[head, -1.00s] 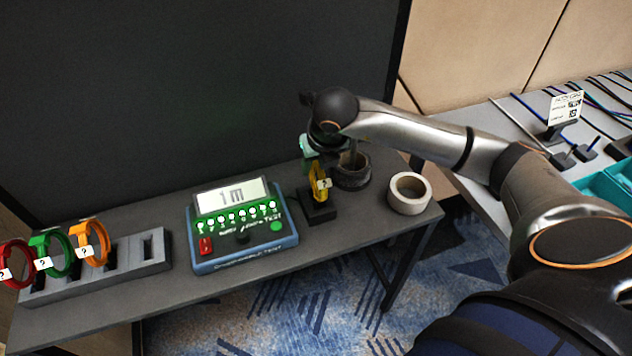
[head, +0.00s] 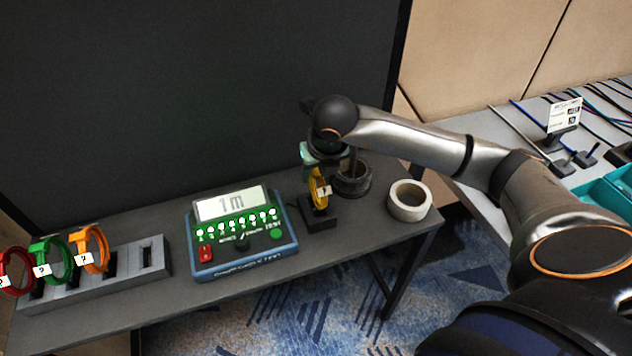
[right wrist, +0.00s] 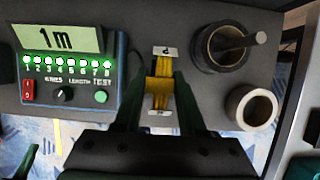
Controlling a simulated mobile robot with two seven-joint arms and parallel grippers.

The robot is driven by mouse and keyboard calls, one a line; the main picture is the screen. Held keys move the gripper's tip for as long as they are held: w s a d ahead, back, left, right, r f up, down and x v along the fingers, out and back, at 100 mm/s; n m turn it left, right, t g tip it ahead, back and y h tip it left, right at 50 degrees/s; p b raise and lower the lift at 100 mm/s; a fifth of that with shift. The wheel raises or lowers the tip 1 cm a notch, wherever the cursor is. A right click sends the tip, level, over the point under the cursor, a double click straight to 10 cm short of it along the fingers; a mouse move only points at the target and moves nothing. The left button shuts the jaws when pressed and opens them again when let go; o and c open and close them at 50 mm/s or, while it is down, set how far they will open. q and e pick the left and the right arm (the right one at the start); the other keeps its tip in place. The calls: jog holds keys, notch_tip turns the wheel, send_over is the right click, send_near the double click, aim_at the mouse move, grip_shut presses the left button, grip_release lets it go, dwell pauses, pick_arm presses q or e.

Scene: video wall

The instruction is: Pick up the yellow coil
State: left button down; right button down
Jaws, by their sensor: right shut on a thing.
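The yellow coil (head: 318,188) carries a small white "?" tag and stands upright at the black block (head: 318,219), to the right of the cable tester. In the right wrist view the yellow coil (right wrist: 160,84) lies between the fingers. My right gripper (head: 317,165) comes down from above and is shut on the coil; its fingers also show in the right wrist view (right wrist: 159,95). I cannot tell whether the coil still touches the block. My left gripper is not in view.
A cable tester (head: 240,237) reading "1 m" stands left of the coil. Orange (head: 94,250), green (head: 52,260) and red coils (head: 15,270) stand in a grey rack (head: 157,257) at far left.

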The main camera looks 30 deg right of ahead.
jog(key=shift+r, duration=0.1)
jog(key=shift+r, duration=0.25)
notch_tip(320, 180, up, 2)
jog(key=shift+r, duration=0.1)
jog(key=s+a+r, duration=0.2)
jog(key=s+r, duration=0.3)
jog(key=s, duration=0.1)
jog(key=s+a+r, duration=0.3)
jog(key=s+r, duration=0.2)
jog(key=s, duration=0.2)
jog(key=shift+a, duration=0.25)
